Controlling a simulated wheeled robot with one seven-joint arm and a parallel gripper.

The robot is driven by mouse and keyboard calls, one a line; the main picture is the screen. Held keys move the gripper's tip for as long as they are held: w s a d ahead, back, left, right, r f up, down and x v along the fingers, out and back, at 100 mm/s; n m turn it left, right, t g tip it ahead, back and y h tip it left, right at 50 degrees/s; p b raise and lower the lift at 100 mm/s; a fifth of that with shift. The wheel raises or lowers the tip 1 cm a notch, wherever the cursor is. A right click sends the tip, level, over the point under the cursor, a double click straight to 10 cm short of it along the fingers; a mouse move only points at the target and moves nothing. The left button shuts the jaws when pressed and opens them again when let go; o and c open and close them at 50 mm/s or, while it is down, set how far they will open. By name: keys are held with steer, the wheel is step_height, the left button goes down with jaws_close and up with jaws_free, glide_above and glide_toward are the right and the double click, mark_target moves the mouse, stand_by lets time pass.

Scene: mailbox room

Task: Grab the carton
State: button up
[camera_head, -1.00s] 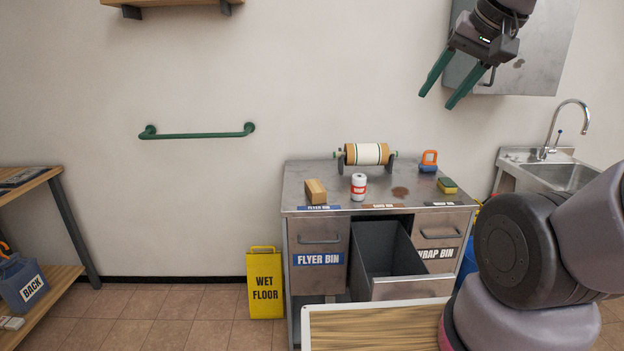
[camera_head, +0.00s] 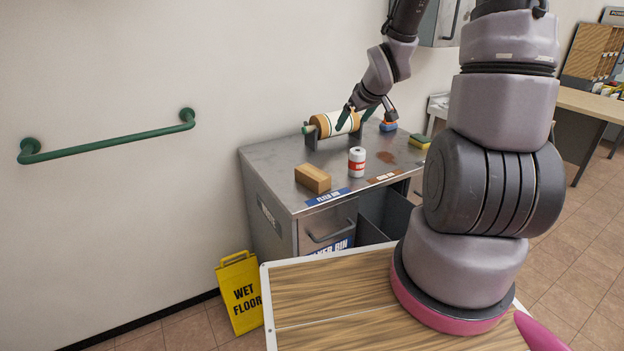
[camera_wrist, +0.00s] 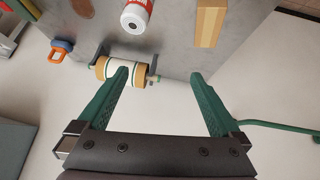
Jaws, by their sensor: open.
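The carton, a small tan-brown box (camera_head: 313,178), lies on the left front part of the grey metal counter (camera_head: 280,160). The wrist view shows it upside down at the top right (camera_wrist: 208,22), partly cut by the frame edge. My gripper (camera_head: 357,117) is open and empty, above the back of the counter near the paper roll. In the wrist view its green fingers (camera_wrist: 159,75) are spread apart, and the carton is beyond the right fingertip, not between the fingers.
A paper roll on a stand (camera_head: 336,123) is at the back of the counter. A white-and-red can (camera_head: 356,160) stands right of the carton. A sponge (camera_head: 419,141) and a blue-orange object (camera_head: 388,126) lie farther right. An open drawer (camera_head: 385,215) and yellow sign (camera_head: 240,293) are in front.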

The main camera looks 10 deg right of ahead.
steer(key=w+a+f+n+y, duration=0.2)
steer(key=a+f+y, duration=0.1)
steer(key=f, duration=0.8)
steer(key=t+y, duration=0.2)
steer(key=t, duration=0.1)
glide_toward(305, 167)
steer(key=shift+d+f, duration=0.2)
steer(key=shift+f, duration=0.5)
steer(key=shift+a+f+t+y, duration=0.15)
steer(key=shift+a+t+y, duration=0.25)
steer(key=x, duration=0.5)
steer(key=shift+w+a, duration=0.1)
steer(key=x, duration=0.5)
steer(key=shift+w, duration=0.4)
steer(key=c, duration=1.3)
